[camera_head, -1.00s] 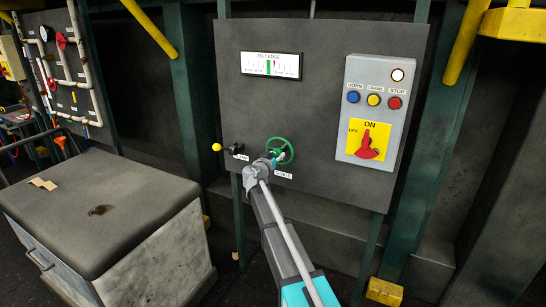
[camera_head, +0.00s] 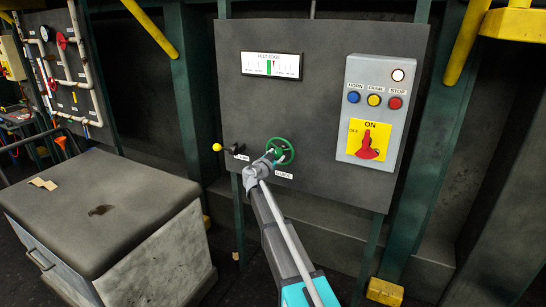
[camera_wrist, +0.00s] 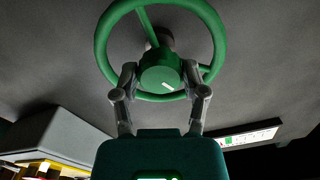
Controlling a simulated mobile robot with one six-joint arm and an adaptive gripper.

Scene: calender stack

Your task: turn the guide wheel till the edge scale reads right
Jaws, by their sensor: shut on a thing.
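The green guide wheel (camera_head: 281,150) is on the dark panel, above the GUIDE label. In the wrist view the guide wheel (camera_wrist: 161,100) shows its rim, spokes and a hub with a white mark. My gripper (camera_wrist: 164,76) is shut on the wheel, one finger on each side of the hub at the lower rim. In the head view my gripper (camera_head: 268,161) covers the wheel's lower left. The FELT EDGE scale (camera_head: 285,65) is above, with a green band and a dark pointer at or near the band's right edge. Its fine markings are too small to read.
A grey control box (camera_head: 385,110) with buttons, a lamp and a red switch pointing up at ON is right of the wheel. A lever with a yellow knob (camera_head: 217,147) sticks out to the left. A padded grey chest (camera_head: 130,205) stands at lower left.

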